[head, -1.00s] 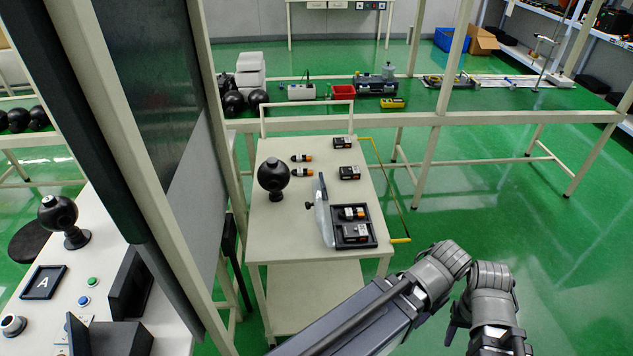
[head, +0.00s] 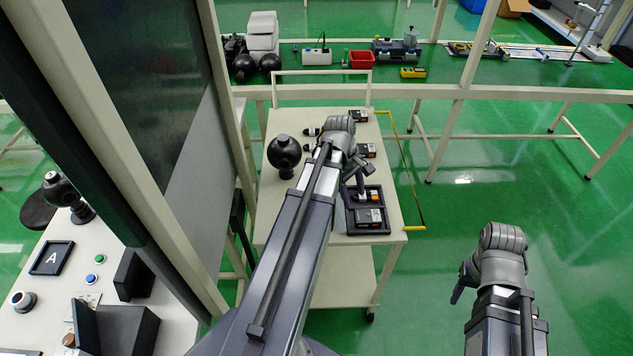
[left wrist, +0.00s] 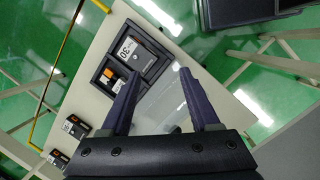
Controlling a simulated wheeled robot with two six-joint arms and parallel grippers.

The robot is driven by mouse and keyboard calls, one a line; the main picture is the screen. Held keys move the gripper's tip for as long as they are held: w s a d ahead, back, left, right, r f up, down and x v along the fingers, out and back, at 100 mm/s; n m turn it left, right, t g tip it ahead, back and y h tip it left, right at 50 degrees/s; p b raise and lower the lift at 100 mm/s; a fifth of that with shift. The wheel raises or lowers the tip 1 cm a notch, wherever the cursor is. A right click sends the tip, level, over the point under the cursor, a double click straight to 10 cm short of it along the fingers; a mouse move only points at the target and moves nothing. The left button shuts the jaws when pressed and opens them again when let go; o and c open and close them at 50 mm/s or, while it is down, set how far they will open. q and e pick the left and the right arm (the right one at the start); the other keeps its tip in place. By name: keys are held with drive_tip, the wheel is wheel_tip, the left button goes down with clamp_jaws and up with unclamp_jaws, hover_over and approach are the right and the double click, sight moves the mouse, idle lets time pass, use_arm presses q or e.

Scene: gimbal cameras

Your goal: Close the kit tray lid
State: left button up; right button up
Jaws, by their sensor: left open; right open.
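The black kit tray (head: 384,206) lies on the cart's top near its front right corner. It holds a dark box (head: 369,216) in one compartment and an orange, white and black piece (head: 369,196) in the other; the left wrist view shows the tray (left wrist: 98,76) too. The pale, see-through lid (left wrist: 165,104) stands raised at the tray's side and shows between my left fingers; in the head view my arm mostly hides it. My left gripper (head: 353,188) is open over the tray's left side; contact with the lid is unclear. My right gripper (head: 462,284) is open and empty, off the cart.
A black ball-shaped object (head: 284,152) stands on the cart (head: 280,205) left of my left arm. Dark boxes (head: 359,116) lie along the cart's right side. A yellow bar (head: 398,165) runs along that edge. A frame post stands left of the cart.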

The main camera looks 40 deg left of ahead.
use_arm(q)
drive_tip(key=s+a+r+n+t+h, duration=0.1)
drive_tip(key=s+a+r+n+t, duration=0.1)
drive_tip(key=a+n, duration=1)
wheel_tip(320, 180, down, 7)
drive_tip(key=w+a+m+b, duration=0.1)
drive_tip(key=m+b, duration=0.1)
drive_tip(key=b, duration=0.4)
drive_tip(key=shift+w+f+m, duration=0.15)
drive_tip(key=shift+w+m, duration=0.15)
drive_tip(key=shift+w, duration=0.05)
clamp_jaws()
idle(0.6)
